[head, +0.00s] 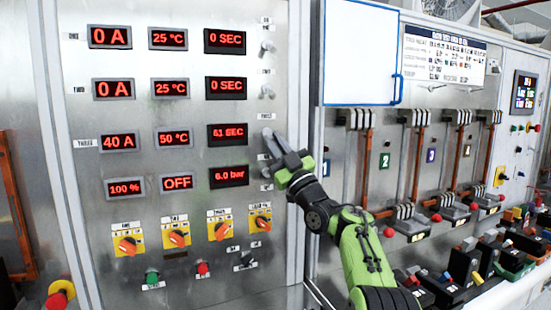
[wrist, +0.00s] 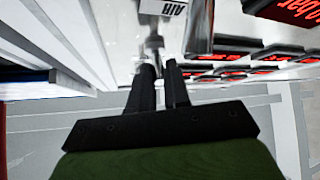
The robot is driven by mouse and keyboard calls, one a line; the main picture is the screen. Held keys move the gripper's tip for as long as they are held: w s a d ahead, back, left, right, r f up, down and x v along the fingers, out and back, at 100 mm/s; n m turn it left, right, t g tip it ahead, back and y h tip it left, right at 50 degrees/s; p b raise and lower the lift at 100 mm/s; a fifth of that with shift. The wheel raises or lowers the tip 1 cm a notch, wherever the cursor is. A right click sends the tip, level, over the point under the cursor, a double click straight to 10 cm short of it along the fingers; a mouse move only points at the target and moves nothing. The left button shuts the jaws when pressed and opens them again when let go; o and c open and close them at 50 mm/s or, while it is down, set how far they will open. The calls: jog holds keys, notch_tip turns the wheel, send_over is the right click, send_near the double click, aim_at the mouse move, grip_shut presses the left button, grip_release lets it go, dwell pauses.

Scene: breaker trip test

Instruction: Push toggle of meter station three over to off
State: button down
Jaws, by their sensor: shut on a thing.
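Meter station three is the third row on the steel panel, with its label (head: 86,143) at the left and displays reading 40 A (head: 120,141), 50 °C and about 61 SEC (head: 228,134). Its toggle (head: 266,132) is at the right end of that row, mostly covered by my fingers. My gripper (head: 273,140) reaches in from the lower right, its fingertips at this toggle. In the wrist view, my gripper (wrist: 160,72) has its dark fingers close together around a small metal lever (wrist: 153,44). The lever's exact tilt is hard to tell.
The toggles of the first row (head: 267,48) and second row (head: 267,91) stand above. Orange selector knobs (head: 177,238) sit below. A blue-edged white board (head: 360,52) and breaker bays stand right.

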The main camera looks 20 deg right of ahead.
jog(key=shift+w+f+n+t+y+b, duration=0.25)
jog(key=shift+f+n+t+y, duration=0.2)
jog(key=shift+y, duration=0.25)
jog(key=shift+n+y, duration=0.25)
jog(key=shift+y, duration=0.05)
jog(key=c, duration=1.1)
grip_release()
jog(key=shift+s, duration=0.1)
jog(key=b+v, duration=1)
jog(key=v, duration=0.5)
jog(key=shift+s+f, duration=0.2)
jog(key=shift+f, duration=0.05)
jog(key=shift+d, duration=0.1)
